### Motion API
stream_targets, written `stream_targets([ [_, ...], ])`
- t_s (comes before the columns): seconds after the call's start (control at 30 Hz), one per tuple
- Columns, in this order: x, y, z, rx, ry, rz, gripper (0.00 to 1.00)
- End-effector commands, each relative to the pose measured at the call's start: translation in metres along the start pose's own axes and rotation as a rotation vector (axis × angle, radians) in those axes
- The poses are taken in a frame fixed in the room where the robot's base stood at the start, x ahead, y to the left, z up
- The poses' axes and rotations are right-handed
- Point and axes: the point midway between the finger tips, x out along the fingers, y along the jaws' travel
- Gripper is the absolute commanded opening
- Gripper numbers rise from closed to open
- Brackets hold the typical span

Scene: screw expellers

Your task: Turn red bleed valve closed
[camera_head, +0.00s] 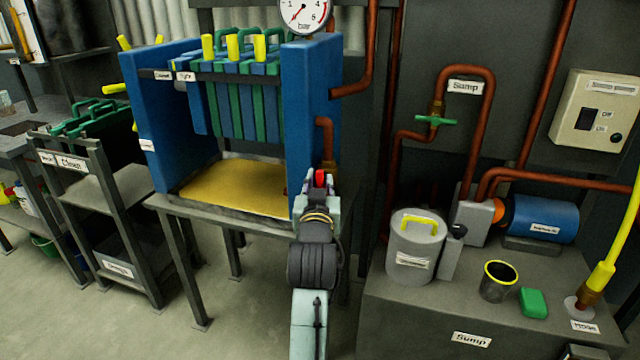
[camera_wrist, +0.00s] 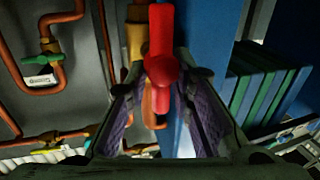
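The red bleed valve handle (camera_wrist: 161,45) is in the middle of the wrist view, a long red lever with a round hub, running up and down the picture. A brass fitting (camera_wrist: 135,42) shows just left of it. My gripper (camera_wrist: 165,85) is open, one finger on each side of the lever, with visible gaps to both. In the head view my gripper (camera_head: 318,190) is at the right front post of the blue filter press, and a bit of the red handle (camera_head: 320,177) shows at its tip. My gripper hides most of the valve there.
The blue press frame (camera_head: 310,110) rises close beside my gripper, with a yellow tray (camera_head: 235,188) below its plates. Copper pipes (camera_head: 325,135) run nearby. The sump tank (camera_head: 410,315) with its canister (camera_head: 415,245) stands to the right.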

Motion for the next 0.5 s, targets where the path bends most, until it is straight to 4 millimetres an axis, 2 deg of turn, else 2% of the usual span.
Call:
stream_targets([
  [0.27,0.0001,-0.0003,0.0001,0.0,0.0,-0.001,0.01],
  [0.5,0.0002,-0.0006,0.0003,0.0,-0.001,-0.001,0.0],
])
